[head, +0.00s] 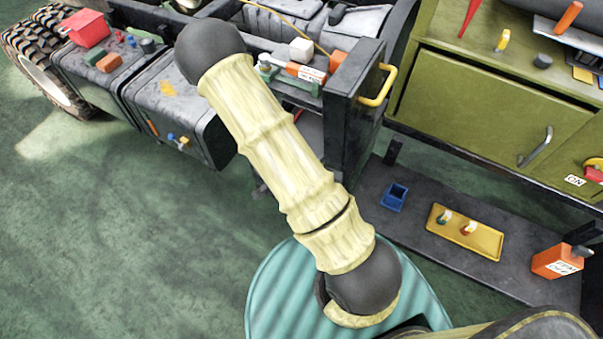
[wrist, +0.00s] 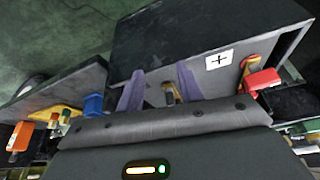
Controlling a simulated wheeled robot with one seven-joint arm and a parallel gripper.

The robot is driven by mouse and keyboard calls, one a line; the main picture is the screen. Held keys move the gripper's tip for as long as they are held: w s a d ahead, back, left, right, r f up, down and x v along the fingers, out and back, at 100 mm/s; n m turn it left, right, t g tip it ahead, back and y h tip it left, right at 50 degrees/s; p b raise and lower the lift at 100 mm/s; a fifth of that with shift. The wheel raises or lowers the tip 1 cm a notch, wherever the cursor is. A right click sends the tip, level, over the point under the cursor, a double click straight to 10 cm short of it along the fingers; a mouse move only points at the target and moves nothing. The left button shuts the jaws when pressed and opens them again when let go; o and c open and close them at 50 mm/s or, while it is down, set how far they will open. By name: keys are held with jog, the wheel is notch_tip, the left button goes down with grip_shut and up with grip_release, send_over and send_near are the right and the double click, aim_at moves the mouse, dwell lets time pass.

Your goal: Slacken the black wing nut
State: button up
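In the wrist view, my gripper (wrist: 160,92) shows as two purple fingers set apart in front of a black box (wrist: 205,38). Between them is a small brass-coloured post with a dark part (wrist: 170,93), probably the black wing nut; its wings cannot be made out. I see a gap on both sides of it, and the fingers do not appear to touch it. The lower part is hidden behind my gripper's body. In the head view my arm covers the middle, and neither my gripper nor the wing nut can be made out.
In the head view, a blue bin (head: 394,197), a yellow tray (head: 464,232) and an orange box (head: 558,261) stand on a dark shelf (head: 500,277). Green floor is open at left.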

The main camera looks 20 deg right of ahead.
jog(key=shift+c, duration=0.5)
jog(key=shift+r, duration=0.1)
jog(key=c, duration=0.3)
jog(key=shift+w+a+r, duration=0.1)
jog(key=shift+a+r, duration=0.1)
jog(key=shift+r, duration=0.05)
jog(key=c, duration=0.4)
jog(key=r, duration=0.1)
jog(key=a+r+n+y, duration=0.1)
jog(key=r, duration=0.1)
jog(key=a+r+n+y, duration=0.1)
jog(key=r, duration=0.1)
jog(key=shift+w, duration=0.3)
jog(key=s+r+n+y, duration=0.1)
jog(key=s+r+n, duration=0.2)
jog(key=r, duration=0.6)
jog(key=s+r+n+y, duration=0.1)
jog(key=s+r+n, duration=0.3)
jog(key=r+n, duration=0.3)
notch_tip(320, 180, up, 3)
jog(key=shift+a+r+n+t, duration=0.1)
jog(key=shift+a+n+t, duration=0.05)
jog(key=shift+n+t, duration=0.15)
jog(key=shift+s+a, duration=0.1)
